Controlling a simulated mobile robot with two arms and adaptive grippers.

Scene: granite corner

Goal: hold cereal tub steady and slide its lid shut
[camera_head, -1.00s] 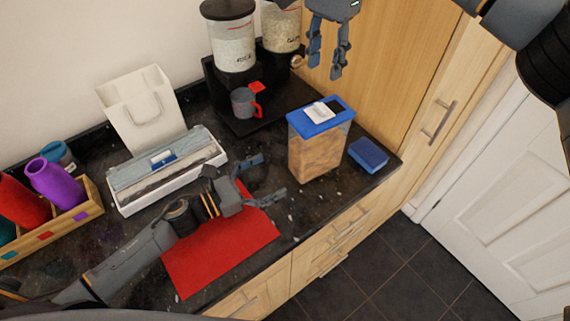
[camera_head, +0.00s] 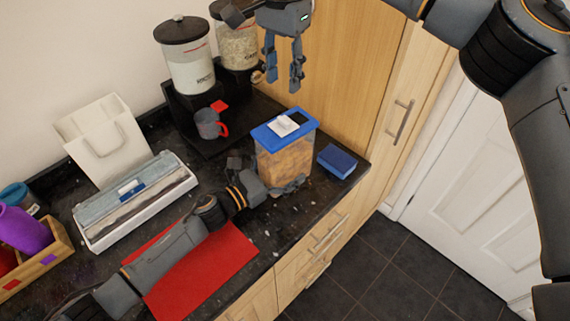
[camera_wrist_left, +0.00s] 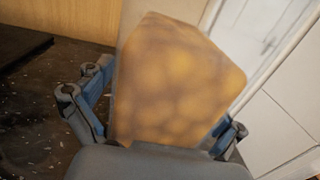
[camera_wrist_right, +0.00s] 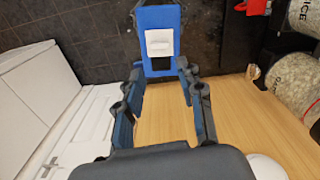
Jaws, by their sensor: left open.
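The cereal tub (camera_head: 284,162) stands upright on the dark counter, clear-sided with tan contents and a blue top. A white sliding lid (camera_head: 283,125) lies on the blue top, with a dark opening beside it. My left gripper (camera_head: 270,178) is open low at the tub; in the left wrist view its fingers (camera_wrist_left: 160,120) stand either side of the tub (camera_wrist_left: 180,85), contact unclear. My right gripper (camera_head: 283,82) is open and empty, pointing down above and behind the tub. In the right wrist view the lid (camera_wrist_right: 159,42) shows beyond its fingertips.
A blue block (camera_head: 337,161) lies right of the tub near the counter edge. A grey mug (camera_head: 209,124) with a red handle stands on a black stand with two jars behind. A red mat (camera_head: 215,270) lies in front. A wooden cabinet (camera_head: 345,70) rises behind.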

